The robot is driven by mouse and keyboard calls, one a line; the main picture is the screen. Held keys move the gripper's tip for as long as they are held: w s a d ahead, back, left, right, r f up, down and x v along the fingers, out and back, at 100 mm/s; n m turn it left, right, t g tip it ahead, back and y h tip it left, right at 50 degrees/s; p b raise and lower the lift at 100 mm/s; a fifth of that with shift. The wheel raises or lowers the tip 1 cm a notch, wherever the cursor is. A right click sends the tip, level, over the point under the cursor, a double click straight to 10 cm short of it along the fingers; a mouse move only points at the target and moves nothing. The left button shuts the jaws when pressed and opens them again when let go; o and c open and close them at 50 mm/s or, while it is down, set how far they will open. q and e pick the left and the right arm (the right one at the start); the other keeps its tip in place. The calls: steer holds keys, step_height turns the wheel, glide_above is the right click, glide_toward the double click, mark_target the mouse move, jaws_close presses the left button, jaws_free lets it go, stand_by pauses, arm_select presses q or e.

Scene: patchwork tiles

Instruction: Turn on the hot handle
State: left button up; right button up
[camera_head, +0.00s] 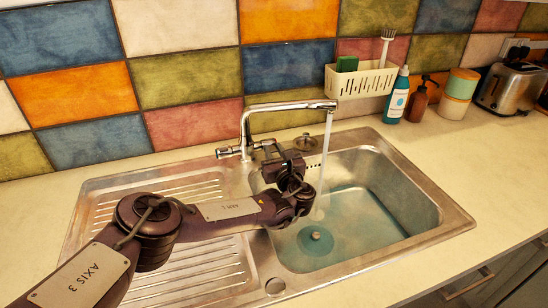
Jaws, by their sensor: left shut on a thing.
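A chrome mixer tap (246,122) stands behind the sink, its long spout reaching right. Water (325,150) runs from the spout end into the basin. A small handle (226,152) shows on the left side of the tap's base. My left gripper (268,150) is at the right side of the base, shut on the handle there. That handle is mostly hidden by the gripper, and no hot or cold mark can be read. My left arm crosses the drainer from the lower left. My right gripper is not in view.
The steel sink basin (405,205) holds shallow water around a drain (315,240). The ribbed drainer (130,200) lies left. A white caddy (360,80), a teal bottle (396,98), a brown pump bottle (417,102), a canister (458,93) and a toaster (510,88) stand along the wall.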

arm_select(q)
steer(key=o, duration=1)
steer(key=shift+s, duration=0.1)
steer(key=shift+v, duration=3.85)
